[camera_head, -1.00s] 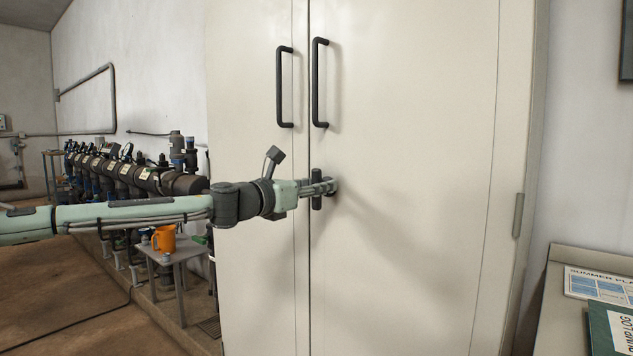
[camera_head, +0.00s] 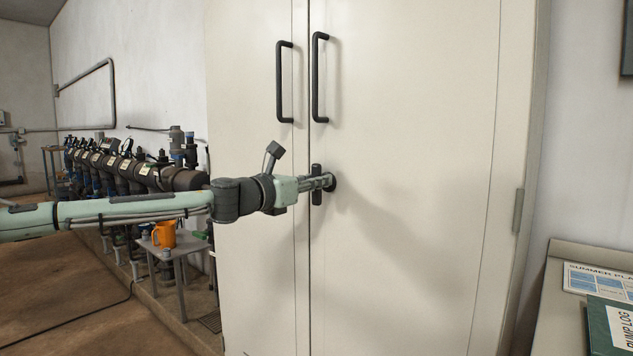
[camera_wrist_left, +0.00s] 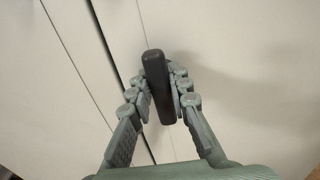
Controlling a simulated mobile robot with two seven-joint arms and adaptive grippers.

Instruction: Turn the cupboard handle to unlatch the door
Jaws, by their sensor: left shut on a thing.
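The tall cream cupboard (camera_head: 410,230) stands ahead with both doors shut. Its small black turn handle (camera_head: 316,172) is on the right door near the seam, below the long pulls, and stands about upright in the head view. My left gripper (camera_head: 322,183) is at this handle, its arm coming in from the left. In the left wrist view the fingers of my left gripper (camera_wrist_left: 160,88) are closed on both sides of the black handle (camera_wrist_left: 156,72), which looks slightly tilted there. The handle's base is partly hidden by the fingers. My right gripper is not in view.
Two long black pulls, left (camera_head: 285,82) and right (camera_head: 318,78), are above my gripper. A pipe manifold (camera_head: 120,165) and a small table (camera_head: 175,245) with an orange jug (camera_head: 164,234) stand left, near my arm. A counter with a binder (camera_head: 608,325) is at right.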

